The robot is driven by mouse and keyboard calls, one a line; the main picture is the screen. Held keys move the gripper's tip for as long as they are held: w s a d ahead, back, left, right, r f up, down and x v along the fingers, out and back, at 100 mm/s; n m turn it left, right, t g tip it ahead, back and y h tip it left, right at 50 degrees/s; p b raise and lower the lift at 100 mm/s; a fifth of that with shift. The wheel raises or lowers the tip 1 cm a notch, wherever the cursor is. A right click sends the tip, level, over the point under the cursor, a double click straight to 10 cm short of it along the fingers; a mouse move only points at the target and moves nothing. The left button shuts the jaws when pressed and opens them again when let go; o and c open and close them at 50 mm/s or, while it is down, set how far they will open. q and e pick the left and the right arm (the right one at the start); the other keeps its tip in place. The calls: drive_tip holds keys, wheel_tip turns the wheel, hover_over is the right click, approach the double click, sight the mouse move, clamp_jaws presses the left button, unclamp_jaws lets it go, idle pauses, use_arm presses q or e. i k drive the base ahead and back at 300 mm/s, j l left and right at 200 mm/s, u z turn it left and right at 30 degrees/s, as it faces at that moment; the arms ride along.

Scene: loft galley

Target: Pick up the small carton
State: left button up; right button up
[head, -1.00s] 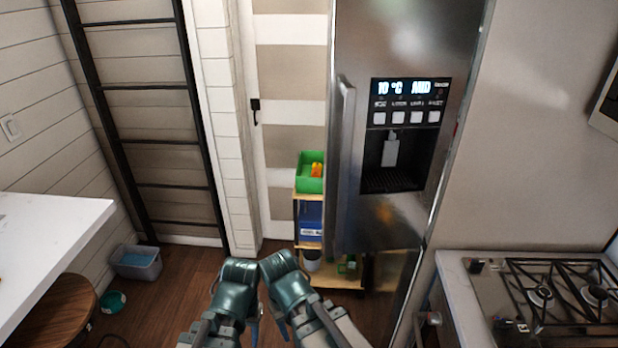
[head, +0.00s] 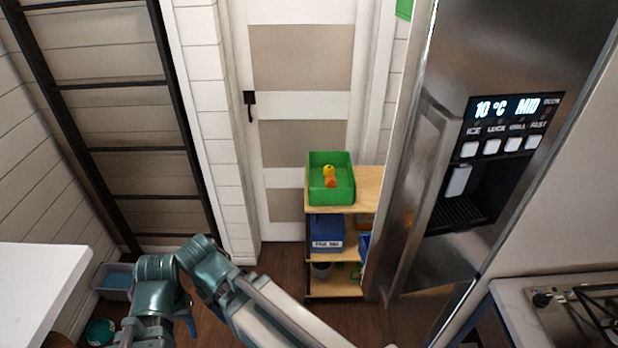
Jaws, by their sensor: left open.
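I cannot pick out a small carton for certain. A blue box (head: 327,232) with a white label sits on the middle shelf of the wooden shelf unit, and it may or may not be the carton. My left gripper (head: 188,316) shows only in small part at the lower left, open, with its fingers largely hidden by my arm links. It is well short of the shelf unit and touches nothing that I can see. My right gripper is mostly hidden behind its own arm, and its jaws cannot be made out.
The shelf unit (head: 370,190) stands between the white door (head: 300,100) and the steel fridge (head: 420,180). A green bin (head: 330,195) with a yellow-orange toy is on top. A white counter (head: 40,290) is at left, a grey tub (head: 115,290) beside it. Some wooden floor is clear.

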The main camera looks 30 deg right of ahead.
sight(331, 180)
drive_tip(key=i+z, duration=0.2)
drive_tip(key=i, duration=0.15)
drive_tip(key=i+j+z, duration=0.2)
drive_tip(key=i, duration=0.15)
drive_tip(key=i+j+z, duration=0.1)
drive_tip(key=z, duration=0.35)
drive_tip(key=i+j+z, duration=0.2)
drive_tip(key=z, duration=0.3)
drive_tip(key=i+j+z, duration=0.2)
drive_tip(key=z, duration=0.25)
drive_tip(key=i+j+z, duration=0.1)
drive_tip(key=j+z, duration=0.25)
drive_tip(key=z, duration=0.15)
drive_tip(key=j+z, duration=0.3)
drive_tip(key=z, duration=0.15)
drive_tip(key=i, duration=0.05)
